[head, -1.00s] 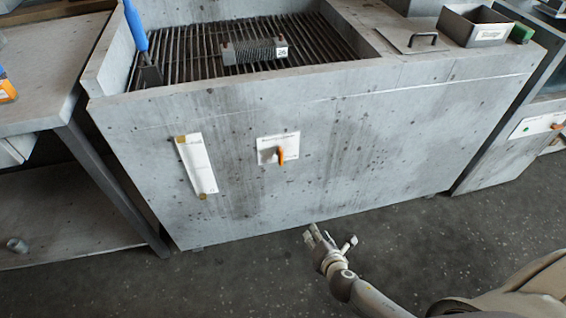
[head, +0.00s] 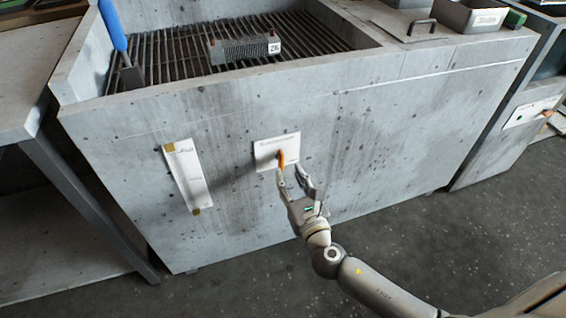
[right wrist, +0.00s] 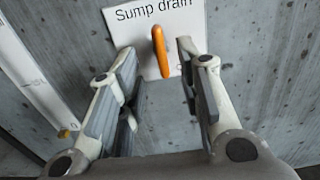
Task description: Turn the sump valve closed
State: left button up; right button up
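The sump valve's orange handle (head: 281,158) stands out from a white plate (head: 264,152) on the front of the grey housing. In the right wrist view the plate (right wrist: 139,25) reads "Sump drain", and the orange handle (right wrist: 161,52) points down, tilted slightly. My right gripper (head: 292,169) is close in front of the plate, just below and right of the handle. In the right wrist view my right gripper (right wrist: 160,70) is open, with the handle seen between its fingers, apart from both. My left gripper is not in view.
A long white strip gauge (head: 187,175) is on the housing front, left of the plate. The housing top has a slatted grate (head: 180,55) with a finned block (head: 240,50) and a blue-handled tool (head: 113,27). A table (head: 25,120) stands at left.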

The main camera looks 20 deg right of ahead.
aim_at(282, 162)
jog(key=shift+w+a, duration=0.1)
jog(key=shift+w, duration=2.9)
grip_shut()
